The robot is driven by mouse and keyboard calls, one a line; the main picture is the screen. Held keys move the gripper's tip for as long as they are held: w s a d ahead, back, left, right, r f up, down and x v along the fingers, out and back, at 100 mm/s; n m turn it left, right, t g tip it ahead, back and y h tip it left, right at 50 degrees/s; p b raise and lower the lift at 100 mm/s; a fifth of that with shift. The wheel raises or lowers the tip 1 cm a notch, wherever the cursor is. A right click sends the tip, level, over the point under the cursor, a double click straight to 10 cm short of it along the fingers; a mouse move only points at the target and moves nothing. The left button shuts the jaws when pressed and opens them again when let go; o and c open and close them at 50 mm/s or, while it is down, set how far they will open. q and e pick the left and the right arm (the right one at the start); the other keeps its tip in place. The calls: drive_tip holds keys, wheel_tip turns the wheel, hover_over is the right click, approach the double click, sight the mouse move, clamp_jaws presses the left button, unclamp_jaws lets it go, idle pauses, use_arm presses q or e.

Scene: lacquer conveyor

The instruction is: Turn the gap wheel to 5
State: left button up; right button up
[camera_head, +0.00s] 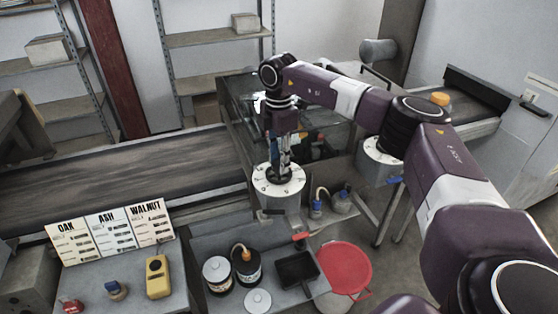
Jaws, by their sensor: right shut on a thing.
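A round white dial (295,184) with dark marks around its rim and a dark hub sits on a grey housing in front of the conveyor; I take it to be the gap wheel. My right gripper (281,168) points straight down over its centre and is shut on the dark hub. The gripper hides much of the hub, and the dial's numbers are too small to read. A second white dial (372,158) stands further right, partly behind my right arm. My left gripper is not in view.
A dark conveyor belt (130,176) runs behind. Oak, Ash and Walnut cards (113,232) stand at left near a yellow handheld device (158,277). Cans, a black tray (296,270) and a red round lid (343,269) are in front. Small blue-capped bottles (341,202) stand right of the dial.

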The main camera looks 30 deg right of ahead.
drive_tip(key=n, duration=0.3)
drive_tip(key=shift+n+b, duration=0.3)
drive_tip(key=shift+b, duration=0.05)
drive_tip(key=n, duration=0.3)
drive_tip(key=shift+n, duration=0.4)
drive_tip(key=n+b, duration=0.1)
drive_tip(key=n, duration=0.2)
drive_tip(key=shift+n, duration=0.3)
drive_tip(key=n, duration=0.3)
drive_tip(key=shift+n, duration=0.3)
drive_tip(key=n, duration=0.3)
drive_tip(key=shift+n, duration=0.3)
drive_tip(key=n, duration=0.3)
drive_tip(key=shift+n+b, duration=0.3)
drive_tip(key=n, duration=0.4)
drive_tip(key=shift+r, duration=0.1)
drive_tip(key=shift+n, duration=1.9)
